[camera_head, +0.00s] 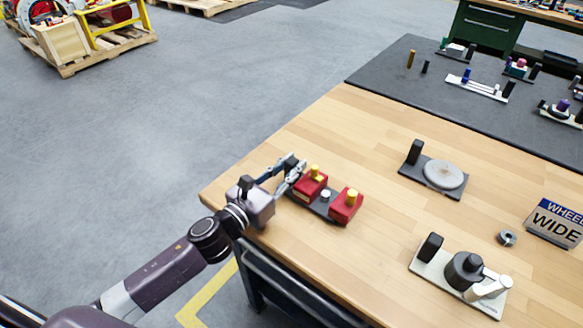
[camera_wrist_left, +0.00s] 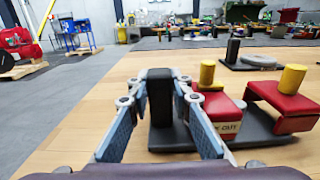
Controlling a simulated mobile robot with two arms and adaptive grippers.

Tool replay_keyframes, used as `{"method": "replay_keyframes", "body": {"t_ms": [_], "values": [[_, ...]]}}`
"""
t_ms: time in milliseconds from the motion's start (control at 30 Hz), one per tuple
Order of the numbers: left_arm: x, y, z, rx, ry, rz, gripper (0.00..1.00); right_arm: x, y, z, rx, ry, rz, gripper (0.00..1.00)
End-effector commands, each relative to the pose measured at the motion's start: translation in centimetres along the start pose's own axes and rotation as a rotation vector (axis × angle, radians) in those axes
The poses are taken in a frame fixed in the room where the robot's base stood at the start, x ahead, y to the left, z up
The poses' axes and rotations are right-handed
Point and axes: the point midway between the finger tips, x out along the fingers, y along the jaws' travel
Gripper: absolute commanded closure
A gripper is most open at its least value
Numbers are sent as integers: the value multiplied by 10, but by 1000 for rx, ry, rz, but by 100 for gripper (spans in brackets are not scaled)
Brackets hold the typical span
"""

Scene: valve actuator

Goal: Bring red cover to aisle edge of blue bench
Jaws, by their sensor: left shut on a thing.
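The red cover piece shows as two red blocks with yellow knobs, a left one (camera_head: 310,187) and a right one (camera_head: 346,206), on a dark base plate (camera_head: 322,208) near the left edge of the wooden bench top (camera_head: 330,120). They also show in the left wrist view (camera_wrist_left: 218,110); a pale label on the nearer block is partly hidden. My left gripper (camera_head: 292,178) is at the plate's left end, shut on the upright black post (camera_wrist_left: 160,105) there, one finger on each side. The plate appears to rest on the bench. My right gripper is not in view.
A fixture with a grey disc (camera_head: 444,174), one with a black knob and pale cylinder (camera_head: 468,270), a small nut (camera_head: 507,238) and a "WHEEL WIDE" sign (camera_head: 555,222) stand to the right. A dark mat (camera_head: 400,85) with several small fixtures lies beyond. The near-middle wood is clear.

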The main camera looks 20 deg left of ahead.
Motion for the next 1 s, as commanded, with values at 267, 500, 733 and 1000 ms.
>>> {"method": "replay_keyframes", "body": {"t_ms": [267, 500, 733, 1000], "values": [[0, 0, 0, 0, -4, -1, 100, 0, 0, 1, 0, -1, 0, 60], [0, 0, -5, 0, -1, 0, 70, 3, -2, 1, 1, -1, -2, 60], [0, 0, -5, 0, -1, 0, 63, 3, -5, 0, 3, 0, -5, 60], [-6, 0, -4, 0, 1, 0, 63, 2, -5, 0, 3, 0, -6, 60]]}}
